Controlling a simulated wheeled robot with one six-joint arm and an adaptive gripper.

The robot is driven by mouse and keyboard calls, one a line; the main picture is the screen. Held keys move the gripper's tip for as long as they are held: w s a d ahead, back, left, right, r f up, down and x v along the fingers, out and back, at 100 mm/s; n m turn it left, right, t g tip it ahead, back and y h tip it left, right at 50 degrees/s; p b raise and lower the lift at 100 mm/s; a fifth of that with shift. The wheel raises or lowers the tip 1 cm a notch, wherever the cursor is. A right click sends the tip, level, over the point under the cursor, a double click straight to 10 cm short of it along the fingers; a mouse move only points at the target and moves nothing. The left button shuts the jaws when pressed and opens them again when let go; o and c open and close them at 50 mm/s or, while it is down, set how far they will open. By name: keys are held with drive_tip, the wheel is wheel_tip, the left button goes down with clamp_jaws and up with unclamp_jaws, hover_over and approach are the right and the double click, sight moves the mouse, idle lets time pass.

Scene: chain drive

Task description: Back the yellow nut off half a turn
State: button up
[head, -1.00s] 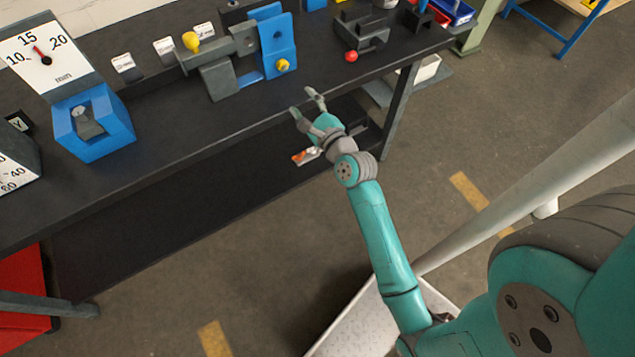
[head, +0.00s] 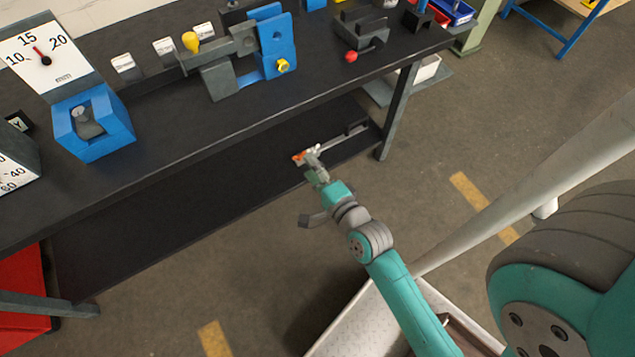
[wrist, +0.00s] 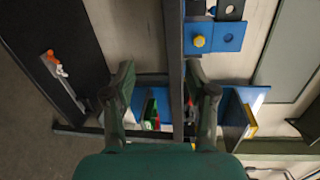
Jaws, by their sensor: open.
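The yellow nut (head: 283,66) sits on the front face of the upright blue plate (head: 278,34) on the bench. In the wrist view the nut (wrist: 199,41) shows near the top, on the blue plate (wrist: 229,37). My gripper (head: 313,158) is in front of the bench, over the edge of the lower shelf in the head picture, and well apart from the nut. In the wrist view my gripper (wrist: 160,72) has its two fingers spread wide with nothing between their tips. In the head view the fingers show nearly edge-on.
A blue gauge stand (head: 94,128) is at the left. The bench edge (head: 220,133) lies between my gripper and the nut. An orange-handled tool (wrist: 51,57) rests on the lower shelf.

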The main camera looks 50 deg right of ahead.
drive_tip(key=shift+s+a+f+n, duration=0.15)
drive_tip(key=shift+s+a+n, duration=0.4)
drive_tip(key=shift+s, duration=0.3)
drive_tip(key=shift+s+a+f+n, duration=0.1)
drive_tip(key=shift+s+a+n, duration=0.35)
drive_tip(key=shift+s+n, duration=0.3)
